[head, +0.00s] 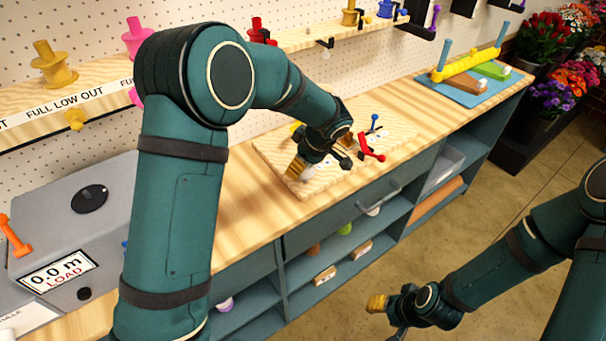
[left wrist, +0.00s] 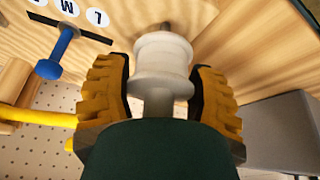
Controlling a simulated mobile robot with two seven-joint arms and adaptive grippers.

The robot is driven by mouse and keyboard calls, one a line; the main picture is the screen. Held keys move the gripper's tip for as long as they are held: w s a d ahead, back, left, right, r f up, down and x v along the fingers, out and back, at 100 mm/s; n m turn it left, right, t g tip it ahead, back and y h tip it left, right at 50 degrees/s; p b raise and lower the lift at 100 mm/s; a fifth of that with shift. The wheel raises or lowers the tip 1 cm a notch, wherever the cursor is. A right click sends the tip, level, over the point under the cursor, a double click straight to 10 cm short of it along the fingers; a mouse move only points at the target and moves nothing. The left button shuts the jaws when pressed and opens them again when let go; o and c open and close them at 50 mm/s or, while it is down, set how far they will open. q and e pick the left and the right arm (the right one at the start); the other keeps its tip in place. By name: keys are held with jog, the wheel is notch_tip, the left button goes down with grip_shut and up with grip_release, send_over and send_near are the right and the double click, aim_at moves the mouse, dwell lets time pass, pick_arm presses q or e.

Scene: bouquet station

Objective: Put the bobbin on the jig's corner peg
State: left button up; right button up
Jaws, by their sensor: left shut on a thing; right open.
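My left gripper (head: 318,168) is over the wooden jig board (head: 268,148) on the bench. In the left wrist view its yellow fingers are shut on a cream-white bobbin (left wrist: 162,62), one on each side. A short grey-brown peg end (left wrist: 165,27) shows just beyond the bobbin's far flange; I cannot tell whether the bobbin is around it or only in line with it. In the head view the gripper mostly hides the bobbin. My right gripper (head: 391,308) is open and empty, out in front of the bench over the floor.
A red clamp (head: 370,149) and a blue-topped pin (head: 375,121) stand on the jig beside my left gripper. A grey load box (head: 60,235) is at the left. A blue tray (head: 462,93) with a yellow roll is at the right. Bench between is clear.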

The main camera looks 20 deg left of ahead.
aim_at(303, 181)
pick_arm(q)
jog(key=shift+f, duration=1.7)
jog(key=shift+f+b, duration=0.15)
jog(key=shift+b, duration=0.2)
jog(key=o, duration=1.2)
jog(key=shift+c, duration=0.2)
